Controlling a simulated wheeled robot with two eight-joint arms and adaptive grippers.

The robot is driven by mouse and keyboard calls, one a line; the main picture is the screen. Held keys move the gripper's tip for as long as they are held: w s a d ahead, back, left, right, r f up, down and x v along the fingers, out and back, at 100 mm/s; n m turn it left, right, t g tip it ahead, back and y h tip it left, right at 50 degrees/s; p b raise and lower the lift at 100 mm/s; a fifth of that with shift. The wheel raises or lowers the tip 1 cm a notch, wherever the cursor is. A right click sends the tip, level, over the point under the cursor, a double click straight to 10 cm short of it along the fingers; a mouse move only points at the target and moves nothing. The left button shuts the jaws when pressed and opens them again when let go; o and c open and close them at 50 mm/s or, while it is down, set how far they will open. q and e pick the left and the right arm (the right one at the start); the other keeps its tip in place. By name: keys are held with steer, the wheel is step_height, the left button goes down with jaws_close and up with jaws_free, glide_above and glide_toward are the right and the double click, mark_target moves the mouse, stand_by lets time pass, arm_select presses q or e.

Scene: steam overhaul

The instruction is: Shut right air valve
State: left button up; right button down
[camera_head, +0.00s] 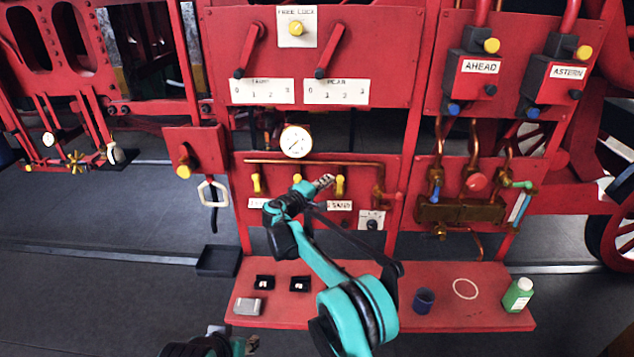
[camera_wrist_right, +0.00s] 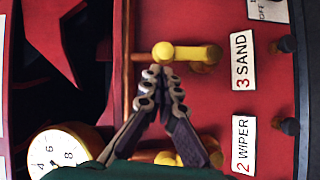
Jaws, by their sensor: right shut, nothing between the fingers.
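The right air valve, beside the label 3 SAND, has a yellow lever (camera_head: 340,185) on the lower red panel. In the right wrist view the yellow lever (camera_wrist_right: 188,53) lies sideways, its round knob end just beyond my fingertips. My right gripper (camera_head: 325,182) is shut and empty, just left of this lever in the head view. In the right wrist view the gripper (camera_wrist_right: 160,78) has its fingertips together close to the knob; I cannot tell if they touch it. Part of my left arm shows at the bottom edge in the head view; its fingers are not clear.
A middle yellow lever (camera_head: 297,178) and a left one (camera_head: 257,183) share the panel. A round gauge (camera_head: 296,141) and a copper pipe (camera_head: 225,161) are above them. A red shelf below bears a blue cup (camera_head: 424,300) and a green bottle (camera_head: 518,295).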

mark_target(340, 179)
steer(key=shift+w+d+f, duration=0.1)
steer(key=shift+d, duration=0.05)
steer(key=shift+d+r+m+g+y, duration=0.3)
steer(key=shift+d+m+g, duration=0.1)
steer(key=shift+d+m, duration=0.15)
stand_by(0.5)
steer(key=shift+d+r+m, duration=0.1)
steer(key=shift+d+m, duration=0.15)
steer(key=shift+d+r+m+g+y, duration=0.2)
steer(key=shift+d+m+g+y, duration=0.2)
steer(key=shift+d+m+y, duration=0.6)
steer(key=d+f+m+g+y+b, duration=0.1)
steer(key=d+f+m+y+b, duration=0.2)
steer(key=d, duration=0.5)
steer(key=shift+f+m+y, duration=0.9)
steer(key=shift+m+y, duration=0.4)
steer(key=shift+y, duration=0.4)
steer(key=shift+f, duration=0.15)
